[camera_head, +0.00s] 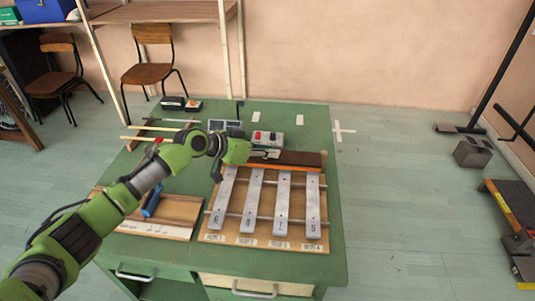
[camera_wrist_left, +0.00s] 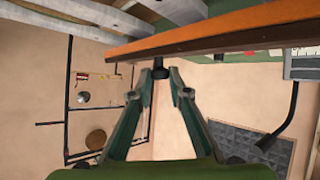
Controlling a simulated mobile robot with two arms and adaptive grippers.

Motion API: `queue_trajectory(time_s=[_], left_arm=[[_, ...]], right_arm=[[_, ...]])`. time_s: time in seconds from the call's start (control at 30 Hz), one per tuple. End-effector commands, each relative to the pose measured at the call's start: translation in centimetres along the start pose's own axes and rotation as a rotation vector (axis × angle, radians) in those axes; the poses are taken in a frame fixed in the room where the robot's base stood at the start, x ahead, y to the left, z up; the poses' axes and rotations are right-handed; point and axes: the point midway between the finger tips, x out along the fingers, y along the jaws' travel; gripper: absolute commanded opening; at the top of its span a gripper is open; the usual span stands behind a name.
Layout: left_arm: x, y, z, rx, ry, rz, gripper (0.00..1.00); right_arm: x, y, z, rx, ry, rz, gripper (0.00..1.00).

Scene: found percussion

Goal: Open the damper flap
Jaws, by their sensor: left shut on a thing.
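The damper flap (camera_head: 301,158) is a long brown board across the far end of the metal bars (camera_head: 283,200). In the left wrist view its orange-brown edge (camera_wrist_left: 225,33) runs slantwise across the top. My left gripper (camera_head: 268,153) is at the left part of the flap in the head view. In the left wrist view the gripper's fingertips (camera_wrist_left: 160,82) are closed in on a small dark knob (camera_wrist_left: 160,66) at the flap's edge. The flap's exact tilt is hard to tell. My right gripper is in neither view.
The bars lie on a wooden base on the green table (camera_head: 325,262). A tray with a blue-handled tool (camera_head: 151,203) stands to the left. A grey box with a red button (camera_head: 267,138) and a dark stand (camera_head: 239,109) are behind the flap.

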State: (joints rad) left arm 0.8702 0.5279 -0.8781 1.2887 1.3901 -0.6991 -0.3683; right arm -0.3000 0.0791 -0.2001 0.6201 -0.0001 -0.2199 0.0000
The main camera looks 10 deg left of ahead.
Motion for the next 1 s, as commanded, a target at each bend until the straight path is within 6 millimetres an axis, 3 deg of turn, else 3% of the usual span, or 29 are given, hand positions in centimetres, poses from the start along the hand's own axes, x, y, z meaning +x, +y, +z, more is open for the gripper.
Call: queue_trajectory(time_s=[0.4, 1.0], left_arm=[[0.3, -0.9, -2.0, -0.18, -0.193, 0.075, 0.0], [0.5, -1.4, -2.7, -0.261, -0.285, 0.11, 0.0]], right_arm=[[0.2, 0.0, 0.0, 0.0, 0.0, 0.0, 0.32], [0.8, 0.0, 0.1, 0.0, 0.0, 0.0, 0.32]])
